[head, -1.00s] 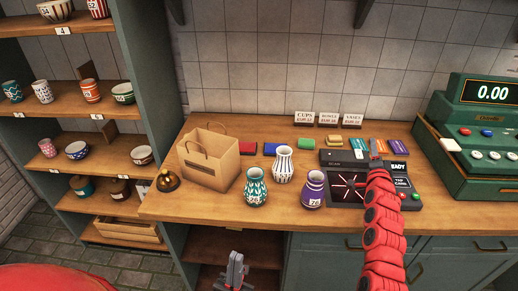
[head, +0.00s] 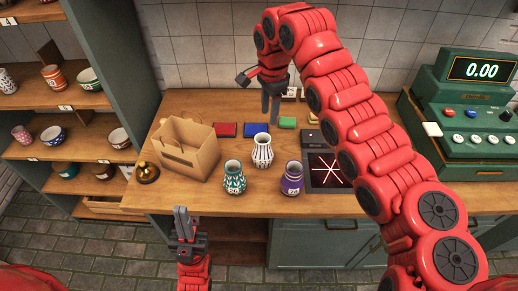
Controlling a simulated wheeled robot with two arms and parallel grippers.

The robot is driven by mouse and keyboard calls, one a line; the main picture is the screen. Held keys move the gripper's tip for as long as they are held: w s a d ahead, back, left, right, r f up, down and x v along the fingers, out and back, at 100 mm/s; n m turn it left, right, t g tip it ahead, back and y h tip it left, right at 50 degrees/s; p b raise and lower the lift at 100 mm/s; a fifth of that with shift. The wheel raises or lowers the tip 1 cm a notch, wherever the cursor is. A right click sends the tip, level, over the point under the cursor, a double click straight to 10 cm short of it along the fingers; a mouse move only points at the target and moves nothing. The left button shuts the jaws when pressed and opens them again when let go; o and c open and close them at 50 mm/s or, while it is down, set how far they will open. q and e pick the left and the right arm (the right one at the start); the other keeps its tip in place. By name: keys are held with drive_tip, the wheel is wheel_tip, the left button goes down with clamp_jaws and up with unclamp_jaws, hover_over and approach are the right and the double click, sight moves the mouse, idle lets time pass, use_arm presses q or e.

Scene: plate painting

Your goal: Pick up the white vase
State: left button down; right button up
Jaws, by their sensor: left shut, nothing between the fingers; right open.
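The white vase (head: 263,152), with dark vertical markings, stands upright on the wooden counter (head: 330,206). It is behind and between a teal patterned vase (head: 234,177) and a purple vase (head: 292,178). My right gripper (head: 270,112) is open, pointing down above and just behind the white vase, apart from it as far as I can tell. My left gripper (head: 181,222) is shut and empty, pointing up in front of the counter's front edge, below the paper bag.
A paper bag (head: 186,150) and a brass bell (head: 147,172) stand on the left of the counter. A green cash register (head: 465,125) stands at right. Shelves with cups are at left.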

drive_tip(key=p, duration=0.2)
hover_over(266, 146)
wheel_tip(266, 146, down, 10)
drive_tip(key=shift+d+f, duration=0.1)
drive_tip(key=shift+f, duration=0.15)
wheel_tip(266, 146, down, 4)
drive_tip(key=p, duration=0.3)
drive_tip(key=shift+w+f+p, duration=0.1)
drive_tip(key=shift+f+p, duration=0.2)
drive_tip(key=shift+f, duration=0.25)
clamp_jaws()
idle(0.7)
